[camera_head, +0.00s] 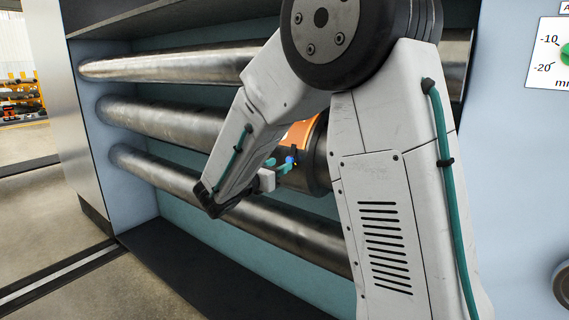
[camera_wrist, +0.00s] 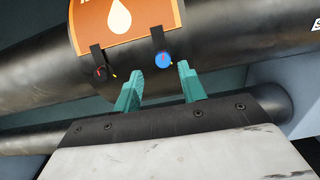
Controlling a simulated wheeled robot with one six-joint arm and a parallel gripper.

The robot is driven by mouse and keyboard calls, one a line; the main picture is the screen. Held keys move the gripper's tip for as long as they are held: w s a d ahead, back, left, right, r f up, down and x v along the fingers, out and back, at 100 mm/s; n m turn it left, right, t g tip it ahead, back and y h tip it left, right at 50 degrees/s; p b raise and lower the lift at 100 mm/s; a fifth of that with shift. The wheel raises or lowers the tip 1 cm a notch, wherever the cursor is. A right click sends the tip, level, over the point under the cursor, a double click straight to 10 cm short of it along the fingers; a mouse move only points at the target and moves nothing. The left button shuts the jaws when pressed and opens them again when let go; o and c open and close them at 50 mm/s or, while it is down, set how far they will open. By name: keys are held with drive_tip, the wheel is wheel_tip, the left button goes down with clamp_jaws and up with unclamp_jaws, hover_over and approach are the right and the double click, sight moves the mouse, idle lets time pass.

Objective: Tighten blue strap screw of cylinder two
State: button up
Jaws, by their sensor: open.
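The blue strap screw (camera_wrist: 163,59) is a small round blue knob with a red mark. It sits at the end of a black strap on a dark cylinder (camera_wrist: 215,52), at the lower edge of an orange plate (camera_wrist: 125,22) with a white drop. My gripper (camera_wrist: 160,76) is open and empty, its teal fingers apart. In the wrist view the blue screw appears just beyond and between the fingertips; I cannot tell whether they touch it. In the head view my gripper (camera_head: 286,163) is at the middle cylinder (camera_head: 160,124), and the blue screw (camera_head: 289,160) shows as a small spot there.
A black strap screw (camera_wrist: 102,73) sits left of the blue one on the same plate edge. An upper cylinder (camera_head: 170,67) and a lower cylinder (camera_head: 160,176) run parallel to the middle one. A grey side wall (camera_head: 62,120) bounds the machine on the left.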

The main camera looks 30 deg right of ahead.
sight(289, 160)
drive_tip(key=v, duration=0.4)
drive_tip(key=x, duration=0.7)
drive_tip(key=shift+s+d+r, duration=0.1)
drive_tip(key=shift+s+d, duration=0.05)
idle(0.3)
clamp_jaws()
